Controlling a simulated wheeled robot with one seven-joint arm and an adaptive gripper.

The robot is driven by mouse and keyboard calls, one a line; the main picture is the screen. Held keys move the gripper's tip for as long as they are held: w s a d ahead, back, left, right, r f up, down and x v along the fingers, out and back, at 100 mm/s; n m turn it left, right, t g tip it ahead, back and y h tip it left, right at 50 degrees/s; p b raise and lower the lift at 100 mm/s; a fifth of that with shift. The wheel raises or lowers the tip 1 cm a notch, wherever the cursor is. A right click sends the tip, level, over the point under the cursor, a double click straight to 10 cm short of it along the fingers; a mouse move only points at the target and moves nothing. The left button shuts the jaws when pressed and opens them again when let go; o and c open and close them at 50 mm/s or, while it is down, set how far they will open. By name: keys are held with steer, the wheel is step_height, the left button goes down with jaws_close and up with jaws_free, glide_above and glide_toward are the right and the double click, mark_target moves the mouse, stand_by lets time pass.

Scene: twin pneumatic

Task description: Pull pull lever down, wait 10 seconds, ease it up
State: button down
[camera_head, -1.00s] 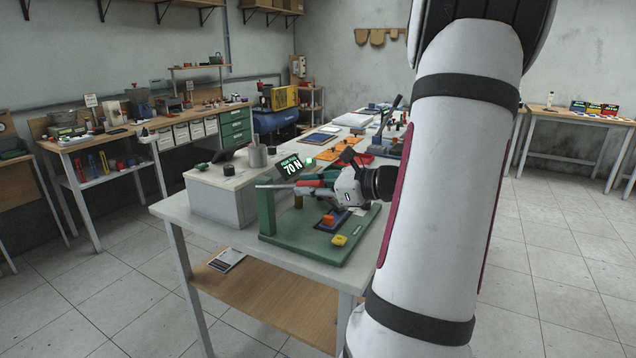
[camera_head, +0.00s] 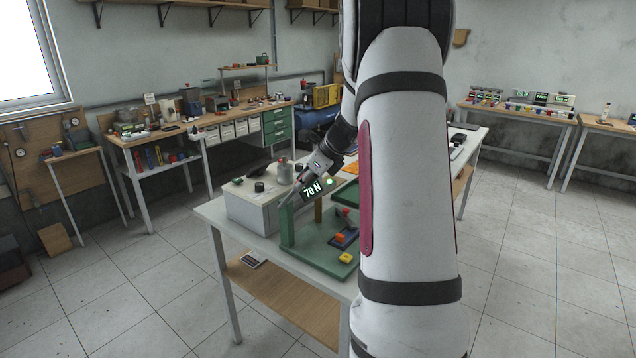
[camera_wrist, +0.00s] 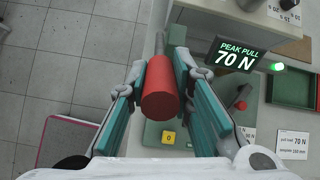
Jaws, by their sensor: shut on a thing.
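The pull lever's red handle (camera_wrist: 160,92) sits between my gripper's fingers (camera_wrist: 163,70) in the wrist view, and the gripper is shut on it. Its grey rod (camera_wrist: 160,42) runs on beyond the handle. In the head view my gripper (camera_head: 308,179) is above the green rig, and the rod (camera_head: 290,198) slopes up from the green post (camera_head: 287,228) toward it. The handle is hidden there. The display (camera_wrist: 233,58) reads PEAK PULL 70 N, with a lit green lamp (camera_wrist: 277,66) beside it.
The rig's green base plate (camera_head: 318,262) carries a yellow block (camera_head: 346,258) and a red knob (camera_head: 341,238). A pale box (camera_head: 252,211) with small items on top stands left of the rig. My arm covers much of the table's right side.

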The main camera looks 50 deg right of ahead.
steer(key=shift+w+r+g, duration=0.65)
steer(key=shift+w+g, duration=0.05)
steer(key=shift+w, duration=0.2)
steer(key=c, duration=1.4)
jaws_free()
steer(key=v, duration=1.2)
steer(key=shift+w+a, duration=0.1)
